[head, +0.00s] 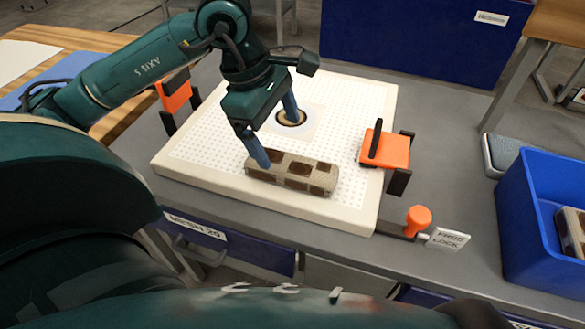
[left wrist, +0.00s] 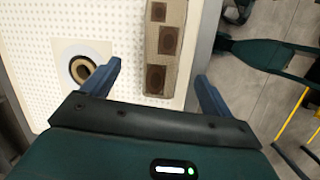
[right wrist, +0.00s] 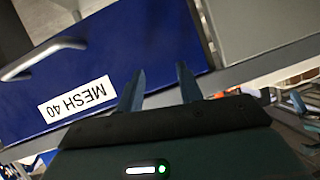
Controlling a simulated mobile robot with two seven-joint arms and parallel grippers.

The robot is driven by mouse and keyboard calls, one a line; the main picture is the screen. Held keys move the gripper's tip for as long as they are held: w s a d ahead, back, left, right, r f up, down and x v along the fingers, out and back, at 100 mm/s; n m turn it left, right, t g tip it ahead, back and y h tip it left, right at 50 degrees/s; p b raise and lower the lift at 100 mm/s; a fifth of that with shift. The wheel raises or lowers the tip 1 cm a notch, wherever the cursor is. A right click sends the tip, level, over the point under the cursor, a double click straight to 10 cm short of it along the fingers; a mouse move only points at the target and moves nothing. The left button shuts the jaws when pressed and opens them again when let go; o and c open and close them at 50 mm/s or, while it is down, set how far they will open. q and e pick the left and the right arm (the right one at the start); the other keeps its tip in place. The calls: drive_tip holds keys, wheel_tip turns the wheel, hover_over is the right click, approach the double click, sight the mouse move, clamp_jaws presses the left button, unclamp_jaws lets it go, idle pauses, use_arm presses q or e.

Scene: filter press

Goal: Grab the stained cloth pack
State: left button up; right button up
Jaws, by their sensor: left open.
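The stained cloth pack (head: 297,184) is a long beige block with dark brown patches. It lies along the near edge of the white perforated plate (head: 200,160). My left gripper (head: 281,143) points down over the plate, open and empty, with one finger at the pack's left end and the other farther back, by the round hole. In the left wrist view the pack (left wrist: 153,86) lies ahead, between the lines of the open fingers (left wrist: 160,70). Whether a finger touches it I cannot tell. My right gripper (right wrist: 160,73) is open and empty, facing a blue drawer.
An orange clamp (head: 384,149) stands at the plate's right edge, another (head: 175,92) at the far left. An orange knob (head: 418,218) sits by a label. A blue bin (head: 530,220) at right holds a similar pack (head: 570,232). The blue drawer (right wrist: 110,50) reads MESH 40.

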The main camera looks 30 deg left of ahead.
sight(290, 163)
use_arm(q)
drive_tip(key=x, duration=0.6)
drive_tip(key=shift+d+f, duration=0.25)
drive_tip(key=shift+f, duration=0.1)
drive_tip(key=shift+c, duration=0.6)
drive_tip(key=c, duration=1)
